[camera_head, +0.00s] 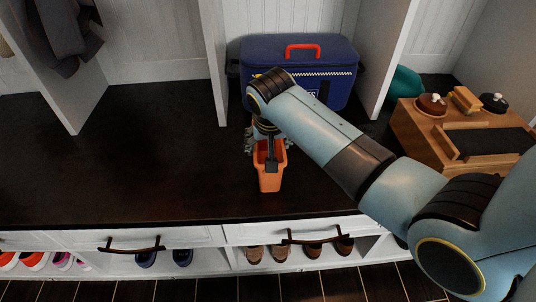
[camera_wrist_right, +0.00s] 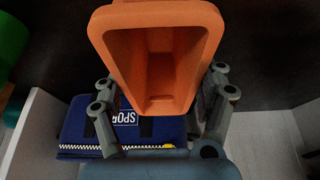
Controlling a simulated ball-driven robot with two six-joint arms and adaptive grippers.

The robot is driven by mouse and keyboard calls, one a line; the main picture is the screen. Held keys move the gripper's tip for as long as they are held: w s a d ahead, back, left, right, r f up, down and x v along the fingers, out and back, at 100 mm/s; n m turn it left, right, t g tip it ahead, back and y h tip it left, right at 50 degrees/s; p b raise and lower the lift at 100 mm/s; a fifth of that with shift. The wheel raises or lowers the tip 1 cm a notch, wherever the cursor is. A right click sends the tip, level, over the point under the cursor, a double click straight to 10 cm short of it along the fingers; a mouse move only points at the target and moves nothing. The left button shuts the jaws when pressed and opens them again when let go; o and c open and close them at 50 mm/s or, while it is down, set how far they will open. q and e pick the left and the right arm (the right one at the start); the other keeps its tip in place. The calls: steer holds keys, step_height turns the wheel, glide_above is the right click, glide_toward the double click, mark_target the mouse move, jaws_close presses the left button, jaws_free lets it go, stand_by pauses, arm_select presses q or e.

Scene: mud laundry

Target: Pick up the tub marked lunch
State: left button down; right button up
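My left gripper is not in view.
A blue sports bag (camera_head: 335,75) with a red handle sits behind the tub; it also shows in the right wrist view (camera_wrist_right: 75,128). A wooden box (camera_head: 410,128) with knobs stands at right. White dividers (camera_head: 213,55) rise behind. The bench left of the tub is clear.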

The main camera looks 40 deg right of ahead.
steer(key=c, duration=0.6)
steer(key=shift+o, duration=0.2)
